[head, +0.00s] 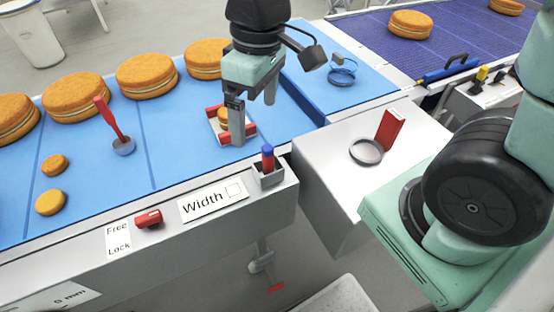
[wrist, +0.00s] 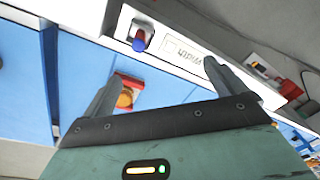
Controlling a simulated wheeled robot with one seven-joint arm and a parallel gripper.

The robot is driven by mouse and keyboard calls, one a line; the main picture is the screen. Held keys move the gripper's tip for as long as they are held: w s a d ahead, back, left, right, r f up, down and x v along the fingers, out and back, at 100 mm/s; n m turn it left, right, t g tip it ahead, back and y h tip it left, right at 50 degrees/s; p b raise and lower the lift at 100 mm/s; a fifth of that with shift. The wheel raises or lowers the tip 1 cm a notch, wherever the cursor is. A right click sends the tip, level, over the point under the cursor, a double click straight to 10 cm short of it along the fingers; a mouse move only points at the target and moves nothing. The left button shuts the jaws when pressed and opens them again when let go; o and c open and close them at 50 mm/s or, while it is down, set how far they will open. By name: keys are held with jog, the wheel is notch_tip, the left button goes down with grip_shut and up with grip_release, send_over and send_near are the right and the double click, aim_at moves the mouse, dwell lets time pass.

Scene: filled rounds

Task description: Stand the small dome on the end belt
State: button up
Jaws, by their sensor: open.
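A small clear thing with blue rims and a small block-like top (head: 342,76) stands on the far-right part of the blue belt (head: 362,92); it looks like the small dome, but its shape is hard to make out. My gripper (head: 252,115) is open and points down over the belt, left of and nearer than that thing. A red holder (head: 248,130) with a small round cake (head: 222,119) lies just beside and behind my left finger.
Large filled cakes (head: 147,76) line the belt's far side. A grey-rimmed round thing (head: 366,152) and red block (head: 390,129) stand on the white side top. A purple belt (head: 370,45) runs behind.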

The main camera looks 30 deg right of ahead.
jog(key=s+a+f, duration=0.1)
jog(key=s+a, duration=0.1)
jog(key=s, duration=0.9)
jog(key=shift+a+f, duration=0.2)
jog(key=shift+f, duration=0.05)
